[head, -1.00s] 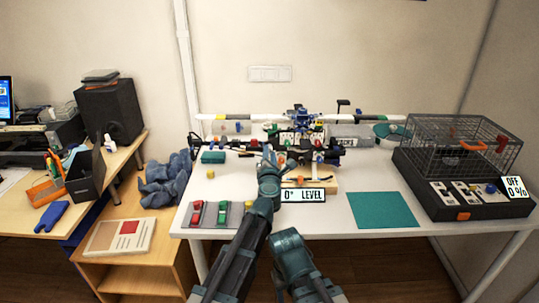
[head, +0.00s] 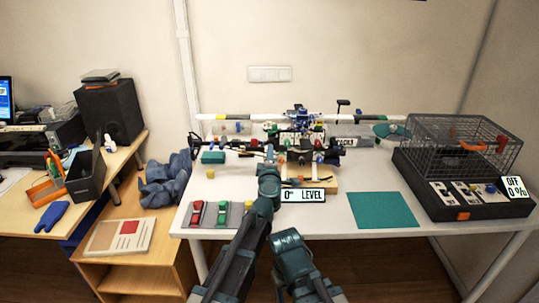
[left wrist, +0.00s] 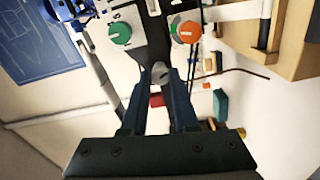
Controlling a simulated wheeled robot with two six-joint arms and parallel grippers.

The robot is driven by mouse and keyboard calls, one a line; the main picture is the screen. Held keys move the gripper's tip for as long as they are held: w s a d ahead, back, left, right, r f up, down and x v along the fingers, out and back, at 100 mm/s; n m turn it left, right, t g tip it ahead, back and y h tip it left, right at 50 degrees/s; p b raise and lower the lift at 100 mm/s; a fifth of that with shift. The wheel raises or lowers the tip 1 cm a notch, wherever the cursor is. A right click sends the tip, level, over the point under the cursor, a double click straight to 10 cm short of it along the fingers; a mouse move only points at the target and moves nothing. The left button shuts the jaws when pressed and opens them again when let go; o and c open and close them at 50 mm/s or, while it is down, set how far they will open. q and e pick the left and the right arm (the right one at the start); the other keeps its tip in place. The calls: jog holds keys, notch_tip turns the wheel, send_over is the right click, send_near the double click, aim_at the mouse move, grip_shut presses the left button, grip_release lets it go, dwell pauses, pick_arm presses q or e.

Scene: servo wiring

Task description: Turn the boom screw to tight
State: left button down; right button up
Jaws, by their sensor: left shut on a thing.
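In the left wrist view a small grey round screw head (left wrist: 161,71), which I take to be the boom screw, sits between my left fingertips (left wrist: 161,82). My left gripper is shut on it. The dark boom (left wrist: 153,42) runs behind the screw. In the head view my left gripper (head: 269,155) reaches into the drone-like assembly (head: 300,140) in the middle of the white table, and the screw is too small to make out there.
A green knob (left wrist: 119,34) and an orange knob (left wrist: 188,32) flank the boom. A "0° LEVEL" sign (head: 303,196) stands in front of the assembly. A teal mat (head: 384,210) and a black caged box (head: 459,185) lie to the right. Red and green items lie front left.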

pick_arm(q)
jog(key=m, duration=0.4)
jog(key=shift+m, duration=0.3)
jog(key=shift+s+m, duration=0.1)
jog(key=shift+m, duration=0.2)
jog(key=c, duration=0.7)
grip_release()
